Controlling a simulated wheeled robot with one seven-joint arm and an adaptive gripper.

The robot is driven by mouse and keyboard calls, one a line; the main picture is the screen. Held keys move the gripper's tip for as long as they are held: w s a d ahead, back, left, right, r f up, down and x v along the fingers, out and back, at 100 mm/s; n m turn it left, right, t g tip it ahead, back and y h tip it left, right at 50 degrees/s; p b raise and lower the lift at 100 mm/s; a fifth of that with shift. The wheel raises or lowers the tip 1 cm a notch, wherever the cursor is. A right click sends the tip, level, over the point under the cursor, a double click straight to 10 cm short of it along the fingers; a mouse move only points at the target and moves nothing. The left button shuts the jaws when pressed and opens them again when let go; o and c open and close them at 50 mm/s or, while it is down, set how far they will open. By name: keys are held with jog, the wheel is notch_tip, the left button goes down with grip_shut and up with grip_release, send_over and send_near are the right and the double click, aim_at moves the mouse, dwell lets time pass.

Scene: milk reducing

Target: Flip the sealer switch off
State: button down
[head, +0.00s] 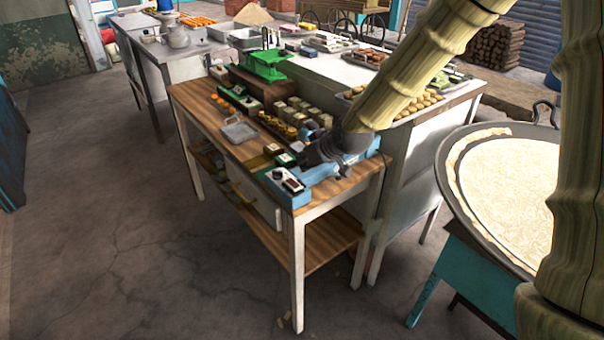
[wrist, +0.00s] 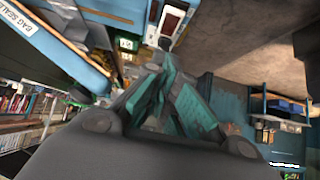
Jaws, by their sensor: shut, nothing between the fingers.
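The blue bag sealer (head: 325,172) lies along the front right end of the wooden table. Its lettered blue body also shows in the wrist view (wrist: 60,48). The switch (head: 293,185) is a dark red rocker on a pale panel at the sealer's near end. It also shows at the top of the wrist view (wrist: 172,20). My gripper (wrist: 167,64) is shut and empty, with its tips just below the switch panel in that picture. I cannot tell whether they touch. In the head view, my gripper (head: 308,157) is above the sealer, close to the switch end.
A small green-and-white device (head: 282,158) sits close behind the sealer. A grey metal tray (head: 238,131), a green scale (head: 266,62) and rows of small goods crowd the table (head: 200,100). A large round pan (head: 500,195) stands at the right. The floor in front is clear.

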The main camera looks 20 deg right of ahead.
aim_at(290, 180)
jog(key=p+x, duration=0.1)
jog(key=x, duration=0.4)
jog(key=shift+r+p, duration=0.1)
jog(key=shift+p, duration=0.25)
jog(key=shift+w+f+p, duration=0.1)
jog(key=shift+f+p, duration=0.8)
jog(key=shift+f, duration=1.25)
jog(key=shift+a+f, duration=0.1)
